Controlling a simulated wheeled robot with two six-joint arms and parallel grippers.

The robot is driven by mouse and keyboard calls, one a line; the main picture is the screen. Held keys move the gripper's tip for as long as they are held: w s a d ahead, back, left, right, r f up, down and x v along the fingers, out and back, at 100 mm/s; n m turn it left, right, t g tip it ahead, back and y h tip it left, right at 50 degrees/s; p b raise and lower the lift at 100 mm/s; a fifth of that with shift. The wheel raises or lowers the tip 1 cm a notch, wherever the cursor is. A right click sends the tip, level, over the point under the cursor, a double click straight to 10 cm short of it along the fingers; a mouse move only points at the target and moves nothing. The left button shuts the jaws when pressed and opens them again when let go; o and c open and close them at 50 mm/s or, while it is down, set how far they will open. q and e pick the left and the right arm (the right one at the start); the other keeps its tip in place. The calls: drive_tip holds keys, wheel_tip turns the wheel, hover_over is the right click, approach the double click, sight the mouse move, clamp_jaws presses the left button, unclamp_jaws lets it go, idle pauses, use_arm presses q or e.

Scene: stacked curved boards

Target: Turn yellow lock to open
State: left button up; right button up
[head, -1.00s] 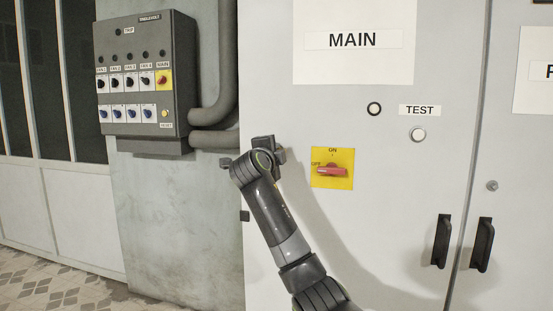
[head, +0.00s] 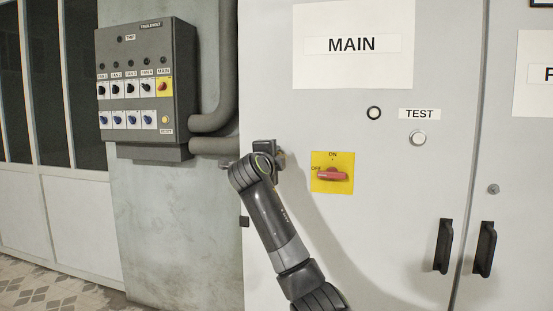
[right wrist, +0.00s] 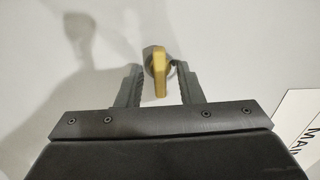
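The yellow lock (right wrist: 159,72) shows in the right wrist view as a narrow yellow handle on a round base, fixed to a pale surface. My right gripper (right wrist: 156,72) is open, with one finger on each side of the handle. The right finger is very close to the lock; I cannot tell whether it touches. The left finger stands apart from it. In the head view my right gripper (head: 268,150) is at the left edge of the grey cabinet door (head: 400,190), and the lock is hidden behind it. My left gripper is not in view.
A red rotary switch (head: 332,174) on a yellow plate sits right of my gripper. Black door handles (head: 443,246) are farther right. A dark control box (head: 150,85) and pipes (head: 218,122) are on the left. A MAIN sign (head: 352,44) is above.

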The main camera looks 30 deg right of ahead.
drive_tip(key=b+v, duration=0.2)
drive_tip(key=v, duration=0.4)
drive_tip(key=shift+s+a+b, duration=0.2)
drive_tip(key=shift+a+b, duration=0.05)
drive_tip(key=shift+b, duration=0.05)
